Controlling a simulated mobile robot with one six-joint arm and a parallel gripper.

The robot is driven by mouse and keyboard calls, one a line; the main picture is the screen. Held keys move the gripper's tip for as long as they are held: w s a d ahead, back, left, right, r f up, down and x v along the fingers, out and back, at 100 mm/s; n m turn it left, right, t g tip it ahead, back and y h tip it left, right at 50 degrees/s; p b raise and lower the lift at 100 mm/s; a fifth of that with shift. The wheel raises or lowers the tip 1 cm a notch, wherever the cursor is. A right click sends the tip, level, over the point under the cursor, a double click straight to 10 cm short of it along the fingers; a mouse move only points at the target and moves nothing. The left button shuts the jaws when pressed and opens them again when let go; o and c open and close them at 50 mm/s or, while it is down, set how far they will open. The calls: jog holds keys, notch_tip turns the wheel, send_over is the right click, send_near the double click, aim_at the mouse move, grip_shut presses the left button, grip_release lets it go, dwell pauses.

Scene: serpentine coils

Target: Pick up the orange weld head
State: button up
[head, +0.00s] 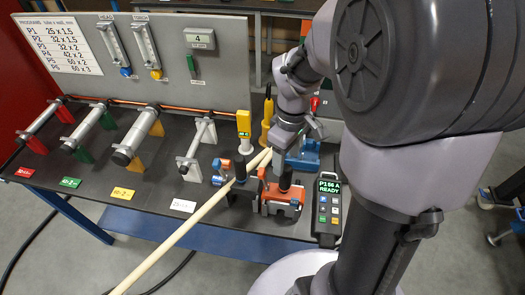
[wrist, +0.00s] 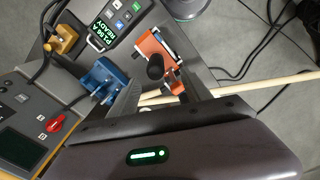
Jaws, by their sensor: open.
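The orange weld head (head: 276,192) sits on the dark bench, left of the handheld controller, with a black upright handle on it. In the wrist view the orange weld head (wrist: 153,48) lies beyond the fingertips, with its black handle between them in the picture. My gripper (head: 280,156) is above and behind it in the head view, pointing down. In the wrist view my gripper (wrist: 165,82) is open with nothing between its fingers. I cannot tell the exact gap to the weld head.
A long pale tube (head: 185,229) runs diagonally past the weld head and off the bench's front. A blue weld head (wrist: 103,78) stands nearby. The controller (head: 328,210) reads "P1 56 A READY". A yellow device (head: 243,128) stands behind. Several tubes on coloured stands fill the left.

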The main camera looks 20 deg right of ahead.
aim_at(286, 169)
notch_tip(286, 169, down, 8)
jog(key=shift+r+b, duration=0.15)
jog(key=shift+b, duration=0.8)
jog(key=f, duration=0.1)
jog(key=f+b, duration=0.1)
jog(key=f, duration=0.1)
jog(key=d+f, duration=0.1)
jog(key=f, duration=0.1)
jog(key=shift+w+f+b, duration=0.1)
jog(key=shift+w+b, duration=0.05)
jog(key=shift+b, duration=0.25)
jog(key=shift+a, duration=0.1)
grip_shut()
